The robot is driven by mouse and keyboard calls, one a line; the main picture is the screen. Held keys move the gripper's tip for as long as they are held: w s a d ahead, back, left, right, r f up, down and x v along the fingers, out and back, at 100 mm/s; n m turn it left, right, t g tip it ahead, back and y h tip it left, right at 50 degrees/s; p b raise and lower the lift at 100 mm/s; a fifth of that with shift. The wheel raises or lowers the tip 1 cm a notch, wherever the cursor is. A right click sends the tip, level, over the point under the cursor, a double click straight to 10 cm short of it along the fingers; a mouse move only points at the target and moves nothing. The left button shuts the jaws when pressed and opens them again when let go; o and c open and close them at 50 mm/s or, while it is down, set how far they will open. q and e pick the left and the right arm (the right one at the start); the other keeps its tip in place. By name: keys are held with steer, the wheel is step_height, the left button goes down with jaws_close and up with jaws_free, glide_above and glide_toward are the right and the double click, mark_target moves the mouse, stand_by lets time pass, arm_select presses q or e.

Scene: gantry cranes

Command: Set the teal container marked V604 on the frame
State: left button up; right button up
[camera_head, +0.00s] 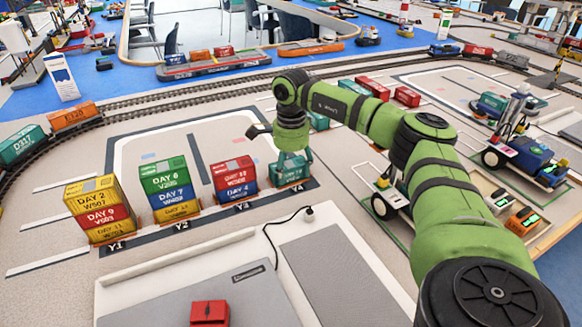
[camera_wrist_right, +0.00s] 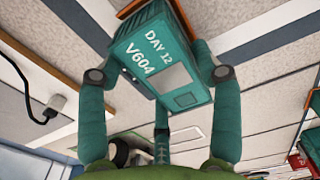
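The teal container marked DAY 12 V604 (camera_wrist_right: 150,62) shows close up in the right wrist view, between the teal fingers of my right gripper (camera_wrist_right: 160,78). The fingers reach along both sides of it; I cannot tell if they press on it. In the head view the teal container (camera_head: 290,173) is at Y4, partly hidden under my right gripper (camera_head: 289,150). Orange edges (camera_wrist_right: 133,10) show beyond the container in the wrist view. I cannot tell which thing is the frame. My left gripper is in neither view.
Left of it in the head view are a red-and-blue stack (camera_head: 234,177) at Y3, a green-topped stack (camera_head: 168,188) at Y2 and a yellow-topped stack (camera_head: 98,208) at Y1. A blue wheeled crane vehicle (camera_head: 533,155) stands at the right. A black cable (camera_head: 290,217) lies in front.

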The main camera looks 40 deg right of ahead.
mark_target(291, 166)
steer(key=shift+o, duration=0.3)
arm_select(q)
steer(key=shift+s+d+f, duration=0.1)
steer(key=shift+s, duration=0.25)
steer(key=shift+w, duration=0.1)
arm_select(e)
steer(key=shift+r, duration=0.55)
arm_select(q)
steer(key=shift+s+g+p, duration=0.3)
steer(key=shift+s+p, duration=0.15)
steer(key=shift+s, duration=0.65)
arm_select(e)
step_height(291, 166, up, 11)
steer(key=shift+r, duration=0.15)
